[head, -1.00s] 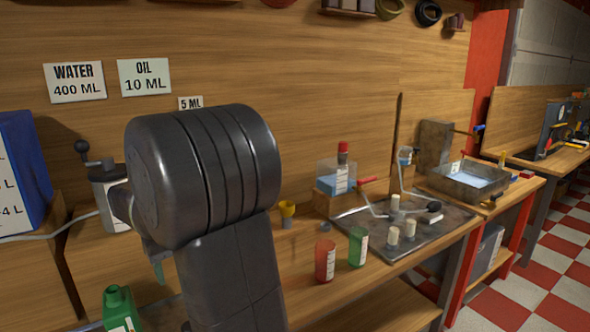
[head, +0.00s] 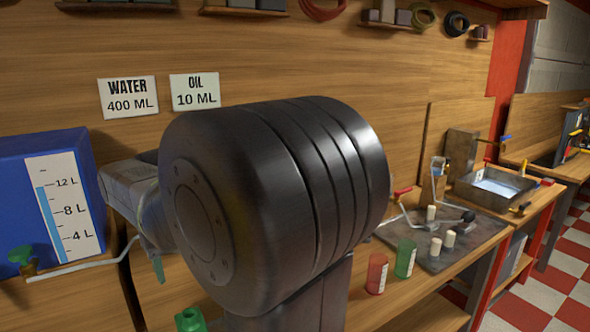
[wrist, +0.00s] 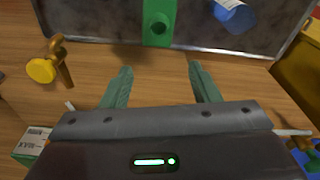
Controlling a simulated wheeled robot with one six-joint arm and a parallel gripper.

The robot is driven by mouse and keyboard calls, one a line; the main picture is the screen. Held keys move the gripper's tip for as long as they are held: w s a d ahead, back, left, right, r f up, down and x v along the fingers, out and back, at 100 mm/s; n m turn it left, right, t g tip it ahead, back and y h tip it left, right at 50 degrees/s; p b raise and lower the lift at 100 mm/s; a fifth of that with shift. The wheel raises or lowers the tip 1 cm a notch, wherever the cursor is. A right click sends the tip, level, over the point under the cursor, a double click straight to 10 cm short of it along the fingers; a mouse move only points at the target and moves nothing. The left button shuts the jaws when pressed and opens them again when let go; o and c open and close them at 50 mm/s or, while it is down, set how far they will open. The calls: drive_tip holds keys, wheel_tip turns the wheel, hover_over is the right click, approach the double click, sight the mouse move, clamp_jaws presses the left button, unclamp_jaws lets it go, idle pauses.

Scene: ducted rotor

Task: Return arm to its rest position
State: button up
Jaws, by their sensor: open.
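My arm fills the middle of the head view with a large dark joint. Part of my gripper shows to its left, with a green finger tip (head: 158,268) pointing down over the bench. In the wrist view my gripper (wrist: 160,78) is open, with two green fingers apart and nothing between them.
A blue tank (head: 20,190) with a litre scale stands at left. Red (head: 376,275) and green (head: 404,260) cups stand right of my arm, near a metal tray (head: 430,255) with white cylinders. The wrist view shows a yellow knob (wrist: 41,71) and a blue-and-white bottle (wrist: 236,14).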

sight(189, 312)
wheel_tip(189, 312, down, 10)
drive_tip(key=shift+d+f, duration=0.1)
idle(0.6)
